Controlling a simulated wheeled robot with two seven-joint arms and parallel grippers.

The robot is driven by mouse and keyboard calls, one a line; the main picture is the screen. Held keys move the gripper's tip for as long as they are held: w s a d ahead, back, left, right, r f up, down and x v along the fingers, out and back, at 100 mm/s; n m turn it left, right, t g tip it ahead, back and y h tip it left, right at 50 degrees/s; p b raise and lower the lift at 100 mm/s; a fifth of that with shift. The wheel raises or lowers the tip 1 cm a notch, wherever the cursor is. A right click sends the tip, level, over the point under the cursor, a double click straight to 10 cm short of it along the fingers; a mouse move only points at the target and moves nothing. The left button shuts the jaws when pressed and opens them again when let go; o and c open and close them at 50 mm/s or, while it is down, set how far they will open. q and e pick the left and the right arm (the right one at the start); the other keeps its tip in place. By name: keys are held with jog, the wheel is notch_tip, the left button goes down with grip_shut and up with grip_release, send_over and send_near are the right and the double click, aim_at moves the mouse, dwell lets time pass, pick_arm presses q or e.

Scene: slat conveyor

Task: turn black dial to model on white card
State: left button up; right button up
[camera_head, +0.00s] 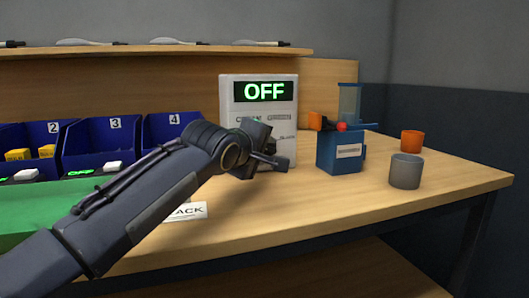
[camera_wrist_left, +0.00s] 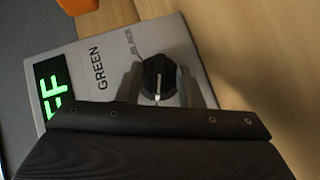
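The black dial (camera_wrist_left: 158,80) sits on the front of a light grey box and shows in the left wrist view, its white pointer line toward the picture's bottom. My left gripper's fingers (camera_wrist_left: 160,88) stand on either side of the dial, very close to it; whether they press on it is unclear. In the head view, my left gripper (camera_head: 262,155) is in front of the box (camera_head: 285,88) and hides the dial. The box's display (camera_head: 264,91) reads OFF in green. A white card (camera_head: 188,211) lies on the table, partly behind my left arm, with "ACK" readable. My right gripper is not in view.
Blue bins (camera_head: 89,143) stand left of the box. A blue device (camera_head: 341,152) with a red part stands to its right, with an orange cup (camera_head: 412,141) and a grey cup (camera_head: 405,171) beyond. The table's right front is clear.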

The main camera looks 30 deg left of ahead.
pick_arm(q)
grip_shut()
